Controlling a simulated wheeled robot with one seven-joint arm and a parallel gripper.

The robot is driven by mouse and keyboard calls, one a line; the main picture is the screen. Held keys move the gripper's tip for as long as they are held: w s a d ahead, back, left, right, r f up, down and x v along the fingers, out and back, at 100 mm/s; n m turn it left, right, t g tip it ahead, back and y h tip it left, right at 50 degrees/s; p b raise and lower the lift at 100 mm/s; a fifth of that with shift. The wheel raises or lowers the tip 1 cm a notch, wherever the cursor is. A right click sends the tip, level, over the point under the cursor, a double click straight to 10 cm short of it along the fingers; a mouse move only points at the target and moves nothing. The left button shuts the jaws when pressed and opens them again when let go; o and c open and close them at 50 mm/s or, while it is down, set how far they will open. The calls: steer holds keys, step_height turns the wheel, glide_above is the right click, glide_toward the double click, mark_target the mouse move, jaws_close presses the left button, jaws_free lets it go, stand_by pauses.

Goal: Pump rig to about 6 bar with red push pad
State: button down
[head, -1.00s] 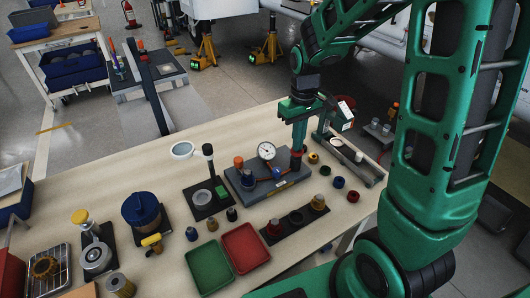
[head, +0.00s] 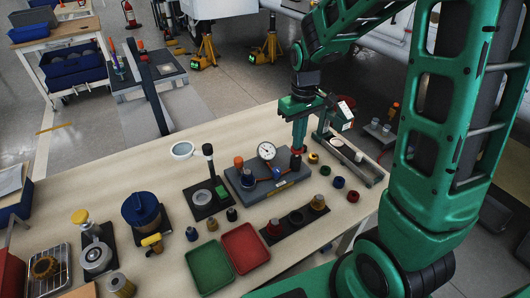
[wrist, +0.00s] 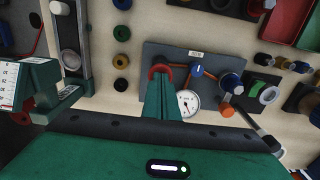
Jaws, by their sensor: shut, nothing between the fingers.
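The pump rig is a grey base plate (head: 288,183) on the bench, with a white round gauge (head: 267,151); the gauge also shows in the wrist view (wrist: 188,103). Its needle is too small to read. The red push pad (head: 298,150) stands on a dark stem at the plate's right back. My gripper (head: 299,143) is shut and empty, pointing down with its fingertips at the pad. In the wrist view the fingers cover part of the red pad (wrist: 161,70); I cannot tell whether they touch it. A blue knob (wrist: 197,71) sits beside the gauge.
An orange-capped fitting (head: 239,162) stands left of the gauge. A grey rail tray (head: 362,168) lies right of the rig, with small coloured rings between. Green (head: 209,267) and red (head: 245,249) trays lie in front. The bench behind the rig is clear.

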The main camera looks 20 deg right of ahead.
steer(key=shift+f, duration=1.05)
steer(key=shift+r, duration=1.2)
steer(key=shift+f, duration=1.2)
steer(key=shift+r, duration=1.2)
steer(key=shift+f, duration=0.95)
